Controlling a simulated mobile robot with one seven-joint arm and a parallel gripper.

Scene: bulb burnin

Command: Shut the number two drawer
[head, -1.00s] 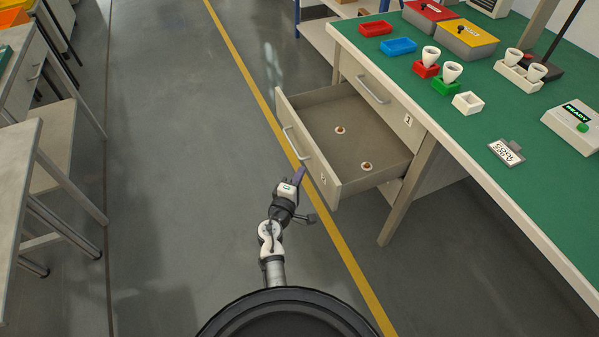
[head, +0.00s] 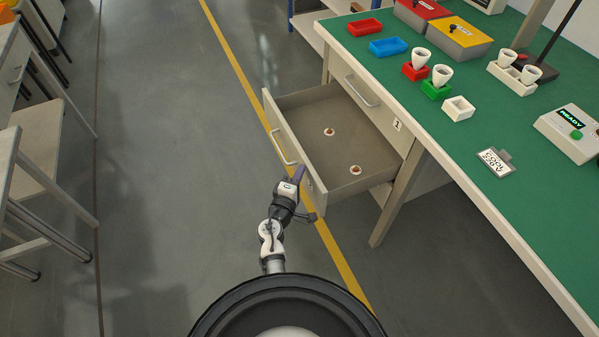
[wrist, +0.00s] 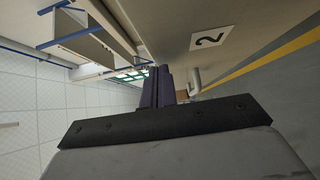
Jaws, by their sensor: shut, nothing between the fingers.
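The number two drawer (head: 343,158) stands pulled out below the bench top in the head view. Two small round parts lie on its floor. Its front (head: 285,135) carries a bar handle (head: 282,147). In the wrist view the front panel shows close up with a label reading 2 (wrist: 211,38), and part of the handle (wrist: 194,82) shows beyond the fingers. My gripper (head: 299,174) is shut and empty, at the near end of the drawer front on its outer side. It also shows in the wrist view (wrist: 158,86). Whether the fingers touch the panel I cannot tell.
The closed drawer labelled 1 (head: 362,92) is above. The green bench top (head: 465,130) holds trays, bulbs in coloured holders, boxes and a tester (head: 572,132). A bench leg (head: 398,195) stands right of the drawer. The floor left of the drawer is clear.

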